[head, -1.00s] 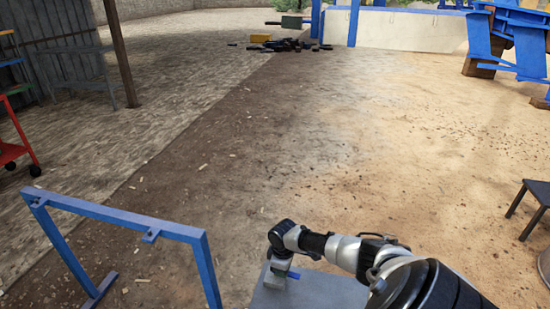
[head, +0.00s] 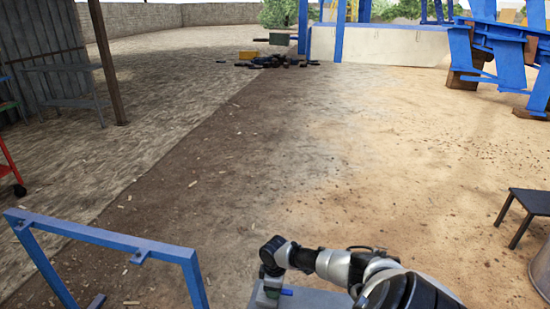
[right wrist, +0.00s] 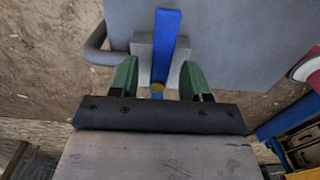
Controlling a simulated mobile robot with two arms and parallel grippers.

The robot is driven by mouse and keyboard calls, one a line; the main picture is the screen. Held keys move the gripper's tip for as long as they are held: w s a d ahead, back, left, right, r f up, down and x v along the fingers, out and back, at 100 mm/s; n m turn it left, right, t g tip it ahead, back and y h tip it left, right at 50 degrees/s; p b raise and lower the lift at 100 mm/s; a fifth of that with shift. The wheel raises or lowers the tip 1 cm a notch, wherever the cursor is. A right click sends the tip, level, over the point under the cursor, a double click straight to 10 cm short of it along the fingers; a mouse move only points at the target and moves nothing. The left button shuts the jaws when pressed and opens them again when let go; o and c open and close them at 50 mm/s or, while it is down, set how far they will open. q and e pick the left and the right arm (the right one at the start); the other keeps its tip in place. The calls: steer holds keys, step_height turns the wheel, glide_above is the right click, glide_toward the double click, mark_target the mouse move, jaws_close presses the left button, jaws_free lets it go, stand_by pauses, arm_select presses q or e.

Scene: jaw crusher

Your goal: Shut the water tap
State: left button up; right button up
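The water tap shows in the right wrist view as a blue lever (right wrist: 166,38) in front of a grey block (right wrist: 143,50), with a small brass part (right wrist: 157,88) at its near end. My right gripper (right wrist: 157,72) is open. Its two green fingers stand on either side of the lever, with gaps to it; I cannot tell whether they touch the grey block. In the head view a bit of blue (head: 287,292) shows beside my right gripper (head: 270,294), low in the picture; the arm hides most of the tap. My left gripper is not in view.
A grey panel (head: 318,299) lies under my right gripper. A blue frame (head: 90,236) stands to its left. A dark stool (head: 530,201) is at the right. A dark pile (head: 275,62) and blue machinery (head: 490,50) are farther off. The ground between is clear.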

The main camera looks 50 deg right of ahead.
step_height(320, 180, up, 11)
steer(key=p, duration=0.1)
stand_by(0.6)
steer(key=shift+f, duration=0.15)
stand_by(0.3)
